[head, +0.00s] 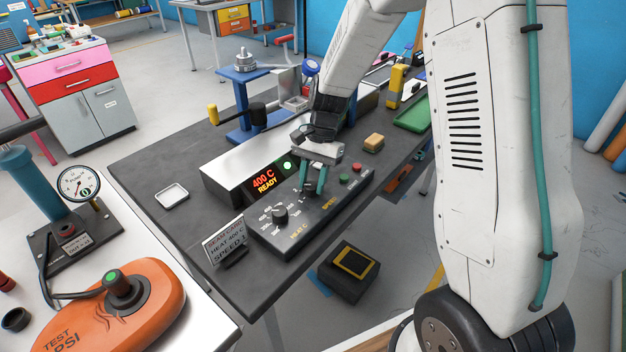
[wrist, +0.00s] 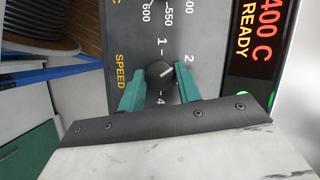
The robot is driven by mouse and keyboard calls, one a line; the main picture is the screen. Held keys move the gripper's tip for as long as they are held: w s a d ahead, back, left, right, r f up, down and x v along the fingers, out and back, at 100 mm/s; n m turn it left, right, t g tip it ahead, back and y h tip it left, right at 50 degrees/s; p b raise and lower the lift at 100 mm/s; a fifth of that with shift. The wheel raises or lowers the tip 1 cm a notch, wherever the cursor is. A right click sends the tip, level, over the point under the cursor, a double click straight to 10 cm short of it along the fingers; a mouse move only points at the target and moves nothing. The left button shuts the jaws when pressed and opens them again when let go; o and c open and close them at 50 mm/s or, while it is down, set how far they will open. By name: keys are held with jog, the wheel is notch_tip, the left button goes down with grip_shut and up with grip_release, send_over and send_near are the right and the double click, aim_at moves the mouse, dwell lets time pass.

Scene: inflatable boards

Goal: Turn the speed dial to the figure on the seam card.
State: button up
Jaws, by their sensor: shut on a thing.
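The control panel (head: 262,240) has a heat dial (head: 280,214) and a speed dial, a small black knob (wrist: 160,76) in the wrist view. My gripper (head: 314,188), with its teal fingers (wrist: 160,87), is shut on the speed dial, one finger on each side. The knob's white mark points up and right, towards the 2. Figures 1, 2 and 4 show around it; a finger covers the place between 2 and 4. The seam card (head: 226,243) stands at the panel's left end and reads heat 400 C; its speed figure is too small to read surely.
The display (head: 264,180) behind the panel reads 400 C READY, with a lit green lamp (head: 287,165). Red (head: 357,167) and green (head: 344,178) buttons sit right of my gripper. A tan block (head: 373,142) lies behind them. The dark bench is bare near the white dish (head: 171,195).

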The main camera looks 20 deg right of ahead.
jog(key=n+h, duration=0.1)
jog(key=n, duration=0.1)
jog(key=n+g, duration=0.1)
jog(key=n, duration=0.2)
jog(key=shift+w+a+n+h, duration=0.1)
jog(key=shift+a+n+h, duration=0.05)
jog(key=shift+n+h, duration=0.2)
jog(key=n+h, duration=0.1)
jog(key=n, duration=0.1)
jog(key=n+h, duration=0.1)
jog(key=n, duration=0.2)
jog(key=shift+a+g, duration=0.1)
jog(key=shift+g, duration=0.2)
jog(key=shift+n, duration=0.25)
jog(key=o, duration=1)
jog(key=shift+c, duration=0.2)
jog(key=v, duration=0.7)
jog(key=shift+r, duration=0.4)
jog(key=shift+w, duration=0.1)
